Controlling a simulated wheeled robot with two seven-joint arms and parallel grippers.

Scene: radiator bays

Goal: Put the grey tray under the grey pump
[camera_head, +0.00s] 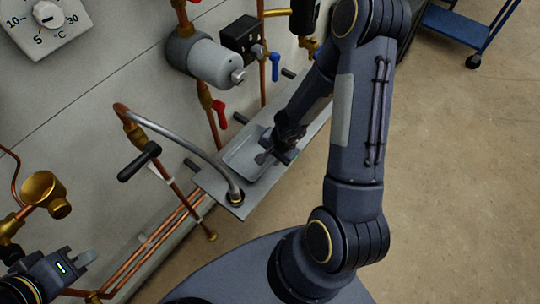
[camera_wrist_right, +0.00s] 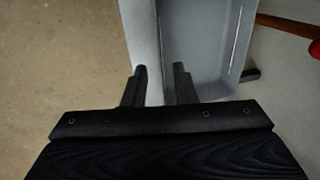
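The grey pump (camera_head: 212,62) sits on a vertical copper pipe on the wall. The grey tray (camera_head: 240,158) is lower down, over a grey shelf (camera_head: 216,187) along the wall below the pump's pipe; I cannot tell whether it rests on it. The tray also shows in the right wrist view (camera_wrist_right: 215,75). My right gripper (camera_head: 286,152) is at the tray's near side. In the wrist view its fingers (camera_wrist_right: 160,75) are apart, one on each side of the tray's rim, with gaps visible. My left gripper (camera_head: 82,258) is at the lower left, away from the tray; its fingers are unclear.
A curved grey hose (camera_head: 190,140) ends at the shelf's left end. Valves with red (camera_head: 219,113) and blue (camera_head: 275,66) handles stand above the shelf. A black handle (camera_head: 139,162) juts out at left. A blue cart (camera_head: 465,25) stands at top right. Open floor lies right.

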